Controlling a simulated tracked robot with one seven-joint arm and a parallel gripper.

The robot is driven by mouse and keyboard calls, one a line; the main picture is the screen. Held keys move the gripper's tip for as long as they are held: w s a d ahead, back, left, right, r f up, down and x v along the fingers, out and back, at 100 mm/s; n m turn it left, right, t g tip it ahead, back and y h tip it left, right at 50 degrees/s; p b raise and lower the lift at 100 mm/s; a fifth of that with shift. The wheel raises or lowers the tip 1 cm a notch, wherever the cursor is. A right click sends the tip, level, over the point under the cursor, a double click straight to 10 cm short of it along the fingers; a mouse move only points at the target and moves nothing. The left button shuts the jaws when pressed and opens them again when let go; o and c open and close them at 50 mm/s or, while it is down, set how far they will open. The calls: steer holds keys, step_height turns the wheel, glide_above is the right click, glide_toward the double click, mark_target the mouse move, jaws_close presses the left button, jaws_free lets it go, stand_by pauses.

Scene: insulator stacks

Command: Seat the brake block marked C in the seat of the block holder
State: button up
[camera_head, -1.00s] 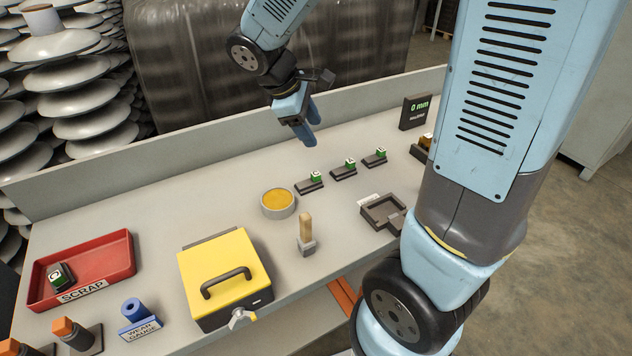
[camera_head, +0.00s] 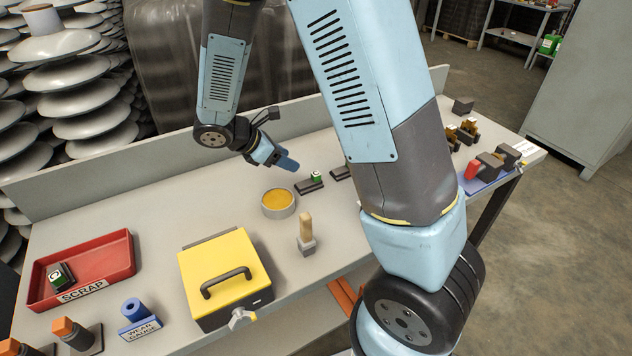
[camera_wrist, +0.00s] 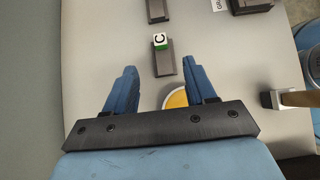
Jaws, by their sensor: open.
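The block marked C (camera_wrist: 165,62) is a dark flat brake block with a small green and white cube lettered C at one end. In the wrist view it lies ahead of and between the spread fingers of my gripper (camera_wrist: 162,67), untouched. In the head view my gripper (camera_head: 283,163) is just above the bench, close to the left of a dark block with a green cube (camera_head: 309,186). A second dark block (camera_head: 341,173) is partly hidden behind my arm. I cannot pick out the block holder with certainty.
A yellow-filled round tin (camera_head: 278,204) stands near my gripper, with a wooden-handled tool (camera_head: 306,236) in front. A yellow box (camera_head: 225,280), wear gauge (camera_head: 138,318) and red scrap tray (camera_head: 105,260) are left. Dark parts on a blue mat (camera_head: 490,180) are right.

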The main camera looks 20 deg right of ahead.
mark_target(312, 173)
steer(key=x, duration=0.6)
steer(key=shift+a+x, duration=0.2)
steer(key=shift+x, duration=2.4)
steer(key=shift+w+f, duration=0.1)
steer(key=shift+f, duration=0.1)
jaws_close()
